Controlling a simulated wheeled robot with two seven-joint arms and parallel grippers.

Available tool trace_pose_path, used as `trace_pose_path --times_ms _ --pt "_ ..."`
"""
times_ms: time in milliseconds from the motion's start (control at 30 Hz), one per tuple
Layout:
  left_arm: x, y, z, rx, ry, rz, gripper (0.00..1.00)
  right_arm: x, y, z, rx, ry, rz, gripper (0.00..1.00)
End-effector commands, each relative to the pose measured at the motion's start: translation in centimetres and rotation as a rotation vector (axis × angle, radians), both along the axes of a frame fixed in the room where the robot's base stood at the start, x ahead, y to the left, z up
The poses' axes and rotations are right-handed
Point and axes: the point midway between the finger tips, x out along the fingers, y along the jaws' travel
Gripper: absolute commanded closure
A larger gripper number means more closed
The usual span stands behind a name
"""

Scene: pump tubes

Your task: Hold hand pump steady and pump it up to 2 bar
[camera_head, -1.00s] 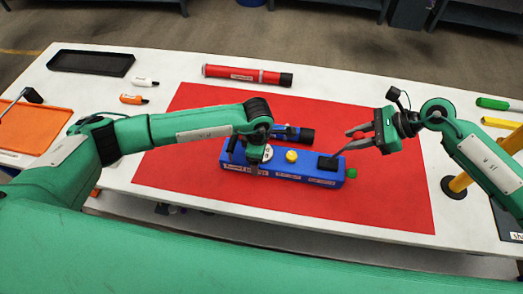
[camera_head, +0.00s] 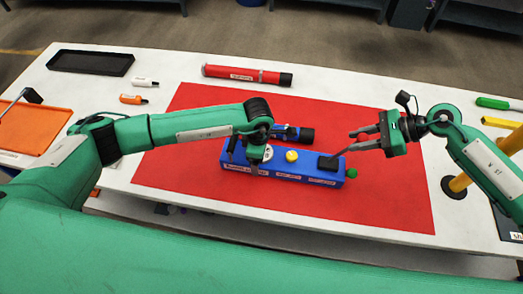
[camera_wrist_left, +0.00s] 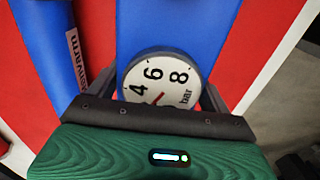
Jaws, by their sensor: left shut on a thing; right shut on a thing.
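The blue hand pump (camera_head: 232,160) lies lengthwise on a red mat (camera_head: 385,205).
A blue tube with a black end (camera_head: 307,135) lies just behind the pump. A red tube (camera_head: 240,74) lies at the back. A black tray (camera_head: 90,53), two markers and an orange tray (camera_head: 35,125) are on the left. The mat's right part is clear.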

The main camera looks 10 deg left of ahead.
Motion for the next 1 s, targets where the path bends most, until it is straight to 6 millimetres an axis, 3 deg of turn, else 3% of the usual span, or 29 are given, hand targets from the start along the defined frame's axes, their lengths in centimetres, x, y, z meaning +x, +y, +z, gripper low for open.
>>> trace_pose_path --times_ms 1000 --pt "0.0 0.4 -0.2 0.010 0.003 0.007 0.70 0.3 2.9 1.4 -0.211 -0.005 0.001 0.94"
